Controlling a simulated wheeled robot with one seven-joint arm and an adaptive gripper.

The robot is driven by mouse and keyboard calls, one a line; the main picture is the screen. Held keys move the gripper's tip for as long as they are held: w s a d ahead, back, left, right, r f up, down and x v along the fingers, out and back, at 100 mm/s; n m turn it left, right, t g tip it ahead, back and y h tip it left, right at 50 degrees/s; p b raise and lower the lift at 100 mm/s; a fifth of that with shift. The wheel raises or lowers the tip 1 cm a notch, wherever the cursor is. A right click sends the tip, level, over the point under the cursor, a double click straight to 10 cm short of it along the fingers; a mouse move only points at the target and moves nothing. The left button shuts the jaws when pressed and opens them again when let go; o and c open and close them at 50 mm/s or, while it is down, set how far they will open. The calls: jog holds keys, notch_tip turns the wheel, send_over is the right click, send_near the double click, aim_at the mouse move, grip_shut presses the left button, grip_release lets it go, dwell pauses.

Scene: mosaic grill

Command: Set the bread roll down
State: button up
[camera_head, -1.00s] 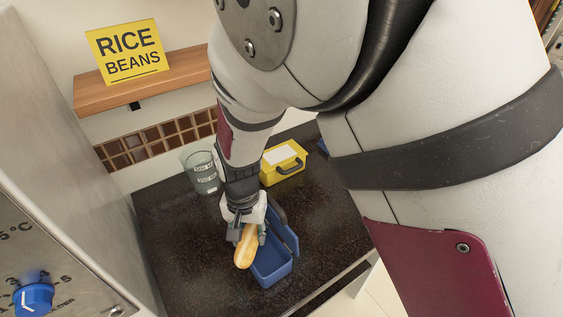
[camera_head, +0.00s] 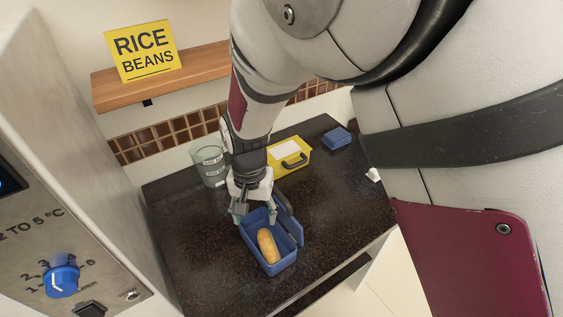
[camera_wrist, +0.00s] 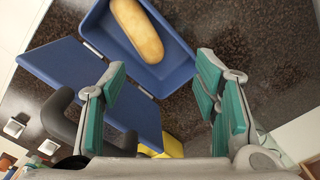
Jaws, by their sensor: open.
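The bread roll (camera_head: 267,246) is golden brown and long. It lies inside an open blue box (camera_head: 277,269) on the dark counter, and its near end rests low against the box floor. The wrist view shows the roll (camera_wrist: 138,29) in the blue box (camera_wrist: 172,76) at the top, with the box's lid (camera_wrist: 70,72) swung open to the side. My gripper (camera_head: 257,217) is over the back end of the box. In the wrist view my gripper (camera_wrist: 160,100) has its green-padded fingers wide apart with nothing between them, clear of the roll.
A yellow case (camera_head: 289,155) and a clear measuring cup (camera_head: 210,165) stand behind the box. A closed blue box (camera_head: 337,138) is at the back right. A steel appliance (camera_head: 60,170) borders the left. The front of the counter (camera_head: 205,275) is clear.

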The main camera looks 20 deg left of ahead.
notch_tip(320, 180, up, 8)
jog(key=p, duration=0.2)
jog(key=shift+f, duration=0.15)
jog(key=w+d+r+m+t+y, duration=0.1)
jog(key=d+r+t+y, duration=0.1)
jog(key=d+r, duration=1.75)
jog(key=s+d+r+t+h, duration=0.1)
jog(key=s+d+r, duration=0.1)
jog(key=s+d, duration=0.4)
jog(key=s+d+r+m+t+h, duration=0.1)
jog(key=s+d+r+t, duration=0.1)
jog(key=s+d, duration=0.5)
jog(key=d, duration=0.6)
jog(key=shift+s+t, duration=0.25)
jog(key=shift+t, duration=0.05)
